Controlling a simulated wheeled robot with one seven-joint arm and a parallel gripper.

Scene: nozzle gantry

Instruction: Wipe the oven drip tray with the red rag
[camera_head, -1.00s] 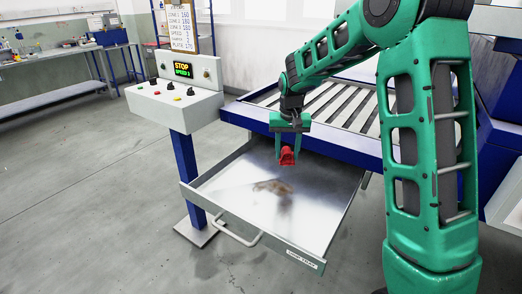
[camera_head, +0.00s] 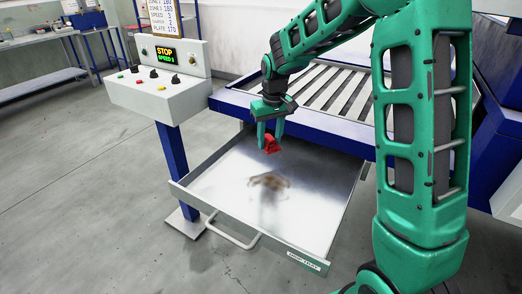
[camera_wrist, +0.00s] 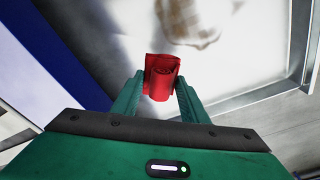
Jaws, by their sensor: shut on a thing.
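The drip tray (camera_head: 215,182) is a shiny metal drawer pulled out below the blue oven frame. A brown stain (camera_head: 270,182) lies near its middle; part of it also shows at the top of the wrist view (camera_wrist: 195,22). My gripper (camera_head: 270,138) is shut on the red rag (camera_head: 271,146), a bunched red piece between the fingertips. The rag is above the back part of the tray, behind the stain in the head view. In the wrist view the rag (camera_wrist: 161,77) sits between both green fingers. I cannot tell how high it is above the tray floor.
A control box (camera_head: 160,88) on a blue post stands left of the tray. The oven's slatted bed (camera_head: 330,92) is behind, with a blue beam (camera_head: 320,132) above the tray's back. A handle (camera_head: 232,238) sticks out in front. The floor at left is clear.

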